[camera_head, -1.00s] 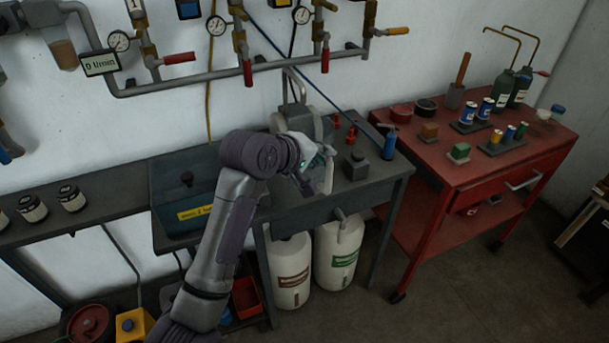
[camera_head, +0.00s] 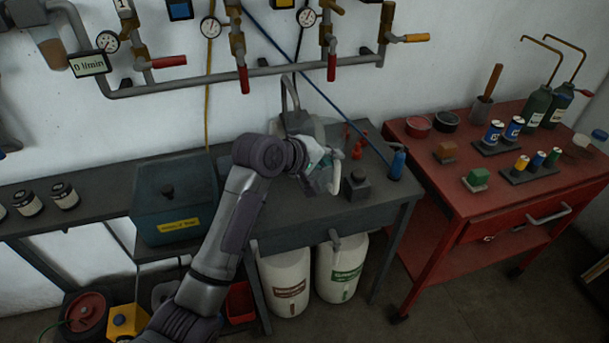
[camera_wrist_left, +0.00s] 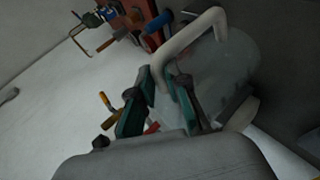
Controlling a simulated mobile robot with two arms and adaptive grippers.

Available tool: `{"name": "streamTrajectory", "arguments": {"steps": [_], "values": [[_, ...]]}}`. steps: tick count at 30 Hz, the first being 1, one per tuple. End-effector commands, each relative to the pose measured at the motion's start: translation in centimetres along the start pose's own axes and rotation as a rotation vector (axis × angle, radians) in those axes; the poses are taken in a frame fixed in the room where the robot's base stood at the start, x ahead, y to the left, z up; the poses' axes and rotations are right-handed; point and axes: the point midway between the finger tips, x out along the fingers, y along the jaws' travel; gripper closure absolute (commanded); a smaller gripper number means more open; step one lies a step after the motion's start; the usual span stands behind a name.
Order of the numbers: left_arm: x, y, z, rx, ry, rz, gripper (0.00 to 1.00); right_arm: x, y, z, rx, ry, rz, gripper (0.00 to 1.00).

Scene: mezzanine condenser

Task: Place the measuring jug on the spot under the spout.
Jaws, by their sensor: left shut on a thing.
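The measuring jug (camera_wrist_left: 232,62) is a clear vessel with a pale handle (camera_wrist_left: 196,32), seen tilted in the left wrist view. My left gripper (camera_wrist_left: 170,98) is shut on the jug at its handle. In the head view the left gripper (camera_head: 327,168) is over the dark bench (camera_head: 290,215), with the pale handle beside it; the jug's body is hard to make out. A grey curved spout (camera_head: 291,92) rises at the back of the bench, behind my gripper. The spot under the spout is hidden. My right gripper is out of view.
A dark lidded box (camera_head: 173,198) stands left of my arm. A blue bottle (camera_head: 398,163), red fittings (camera_head: 358,148) and a dark block (camera_head: 356,185) stand to the right of my gripper. A red cart (camera_head: 470,202) with cans and bottles is farther right. Pipes and valves line the wall.

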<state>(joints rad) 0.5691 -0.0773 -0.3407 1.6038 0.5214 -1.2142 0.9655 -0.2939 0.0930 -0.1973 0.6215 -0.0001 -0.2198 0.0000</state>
Motion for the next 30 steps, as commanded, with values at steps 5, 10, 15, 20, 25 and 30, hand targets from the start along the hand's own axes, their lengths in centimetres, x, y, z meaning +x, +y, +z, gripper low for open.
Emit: {"name": "streamTrajectory", "arguments": {"steps": [5, 10, 15, 20, 25, 30], "values": [[-0.5, -3.6, -2.8, 0.000, 0.001, -0.002, 1.00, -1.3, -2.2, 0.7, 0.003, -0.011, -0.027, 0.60], [-0.6, -5.7, -4.3, 0.001, 0.000, 0.002, 1.00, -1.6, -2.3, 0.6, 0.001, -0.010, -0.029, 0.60], [-0.1, -6.9, -4.4, -0.001, -0.001, 0.000, 1.00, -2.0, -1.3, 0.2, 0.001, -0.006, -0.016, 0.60], [1.1, -8.8, -3.9, -0.002, -0.002, 0.001, 1.00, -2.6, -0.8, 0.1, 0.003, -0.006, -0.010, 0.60], [1.6, -9.5, -3.8, 0.002, 0.002, 0.004, 1.00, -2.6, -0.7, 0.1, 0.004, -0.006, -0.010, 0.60], [1.6, -9.5, -3.8, 0.002, 0.001, 0.003, 1.00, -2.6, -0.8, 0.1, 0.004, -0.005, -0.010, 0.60]]}}
